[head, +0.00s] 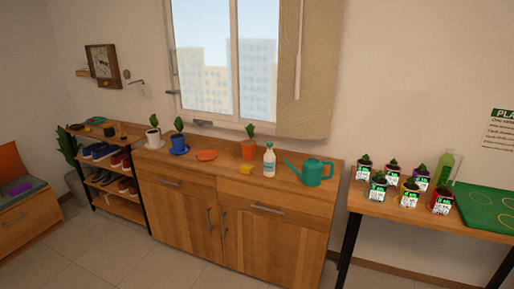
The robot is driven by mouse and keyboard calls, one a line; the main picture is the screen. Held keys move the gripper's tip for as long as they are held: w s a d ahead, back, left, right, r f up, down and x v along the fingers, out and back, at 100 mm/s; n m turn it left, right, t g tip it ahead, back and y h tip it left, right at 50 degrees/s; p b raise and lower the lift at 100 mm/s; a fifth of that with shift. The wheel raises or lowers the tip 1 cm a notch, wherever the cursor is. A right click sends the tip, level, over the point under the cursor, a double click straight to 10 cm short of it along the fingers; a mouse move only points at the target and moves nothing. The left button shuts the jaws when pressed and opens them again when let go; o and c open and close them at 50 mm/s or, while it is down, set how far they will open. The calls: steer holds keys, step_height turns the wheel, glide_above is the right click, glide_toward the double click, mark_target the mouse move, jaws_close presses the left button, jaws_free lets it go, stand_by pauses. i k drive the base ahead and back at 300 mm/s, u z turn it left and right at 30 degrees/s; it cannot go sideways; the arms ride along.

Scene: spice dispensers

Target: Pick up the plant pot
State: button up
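Several potted plants are in the head view. On the wooden cabinet (182,218) stand a white pot (153,139), a blue pot (178,143) on a blue saucer, and an orange pot (248,149), each with a green plant. An empty-looking orange saucer (206,155) lies between the blue and orange pots. Several small labelled pots stand in two rows on the right table (374,208), among them a green one (378,191), a yellow one (409,197) and a red one (441,204). The frame does not show which pot is meant. My gripper is not in view.
A yellow sponge (246,168), white bottle (269,161) and teal watering can (317,174) stand on the cabinet's right half. A green bottle (445,168) and green mat (492,205) are on the right table. A shoe rack (117,199) stands left. Floor in front is clear.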

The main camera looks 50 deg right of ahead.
mark_target(248, 147)
steer(key=i, duration=1)
steer(key=z, duration=0.05)
